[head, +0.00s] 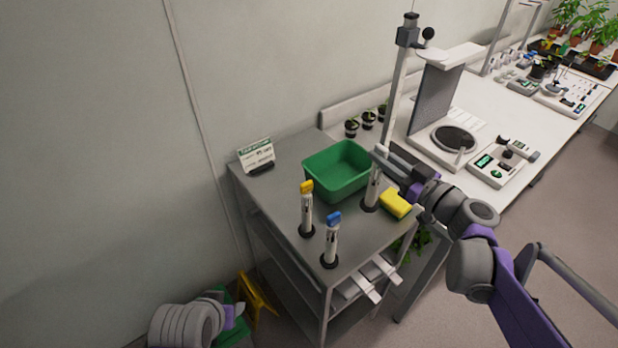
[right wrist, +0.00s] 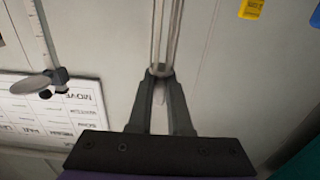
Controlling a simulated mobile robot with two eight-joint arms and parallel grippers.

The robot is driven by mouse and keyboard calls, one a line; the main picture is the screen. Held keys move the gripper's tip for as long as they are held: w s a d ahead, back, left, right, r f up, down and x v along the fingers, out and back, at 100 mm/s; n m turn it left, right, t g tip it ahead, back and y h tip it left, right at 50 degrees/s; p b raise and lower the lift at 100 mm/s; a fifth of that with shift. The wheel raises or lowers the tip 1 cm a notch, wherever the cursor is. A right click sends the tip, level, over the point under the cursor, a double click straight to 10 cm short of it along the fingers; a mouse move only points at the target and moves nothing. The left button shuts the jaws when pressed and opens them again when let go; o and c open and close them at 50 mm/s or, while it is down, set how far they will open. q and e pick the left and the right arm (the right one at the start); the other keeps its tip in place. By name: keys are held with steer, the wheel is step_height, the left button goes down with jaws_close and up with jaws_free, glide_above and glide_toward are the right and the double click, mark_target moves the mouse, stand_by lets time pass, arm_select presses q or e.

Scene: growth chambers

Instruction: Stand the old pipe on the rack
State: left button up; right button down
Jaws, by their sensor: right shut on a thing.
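The pale pipe (head: 374,188) is upright at the right side of the grey cart top, its lower end at a round black holder (head: 369,207). I cannot tell whether it is fully seated there. My right gripper (head: 382,160) is at its upper part. In the right wrist view, the right gripper (right wrist: 160,78) is shut on the slim grey pipe (right wrist: 166,32). A yellow-capped pipe (head: 306,212) and a blue-capped pipe (head: 331,243) stand upright in similar black holders. My left gripper (head: 232,312) is low at the bottom left, its fingers unclear.
A green bin (head: 309,178) is behind the pipes. A yellow sponge (head: 397,204) lies close beside the held pipe. A small sign (head: 256,154) stands at the cart's back left. A white bench (head: 480,115) with instruments adjoins on the right. The cart's front left top is clear.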

mark_target(377, 190)
steer(key=shift+w+a+f, duration=0.1)
steer(key=shift+w+a, duration=0.05)
steer(key=shift+w, duration=0.05)
steer(key=f+b, duration=0.1)
steer(key=f, duration=0.5)
steer(key=shift+s, duration=0.2)
steer(key=shift+f+b, duration=0.4)
steer(key=shift+f, duration=1.45)
steer(key=shift+w, duration=0.1)
steer(key=shift+f, duration=0.15)
steer(key=c, duration=1.3)
jaws_free()
steer(key=shift+f, duration=0.15)
steer(key=o, duration=0.5)
steer(key=shift+c, duration=0.2)
